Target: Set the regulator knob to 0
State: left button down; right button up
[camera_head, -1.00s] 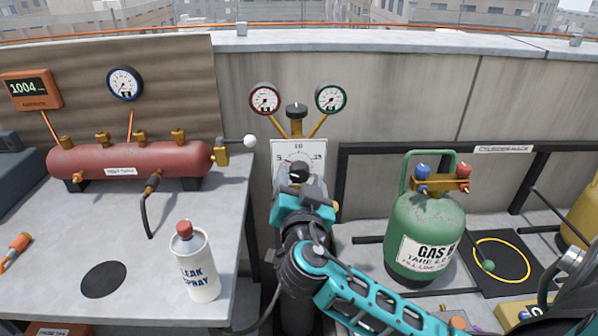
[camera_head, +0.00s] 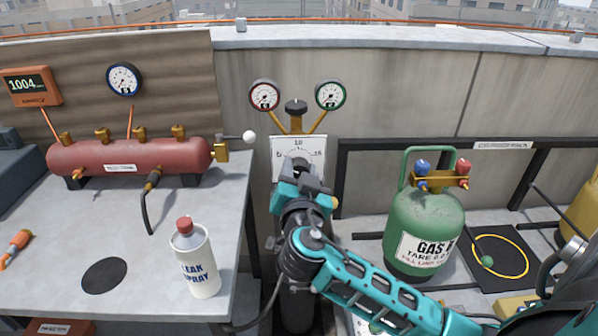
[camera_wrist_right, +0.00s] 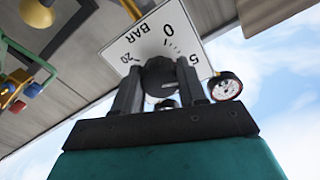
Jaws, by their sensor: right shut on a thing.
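The regulator's white dial plate (camera_head: 318,146) stands upright at the wall, with 10 at its top and other numbers at the sides. My right gripper (camera_head: 298,172) is in front of it and covers its lower middle. In the right wrist view the dark regulator knob (camera_wrist_right: 160,74) sits between my two fingers, which are shut on it. The plate there (camera_wrist_right: 143,52) shows 0, 5, 20 and BAR. My left gripper is not in view.
A red-rimmed gauge (camera_head: 264,95) and a green-rimmed gauge (camera_head: 330,95) rise above the plate. A bench (camera_head: 130,250) at left holds a red tank (camera_head: 125,157) and a leak spray can (camera_head: 196,262). A green gas cylinder (camera_head: 424,225) stands at right.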

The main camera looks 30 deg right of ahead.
jog(key=shift+c, duration=0.8)
jog(key=shift+f, duration=0.1)
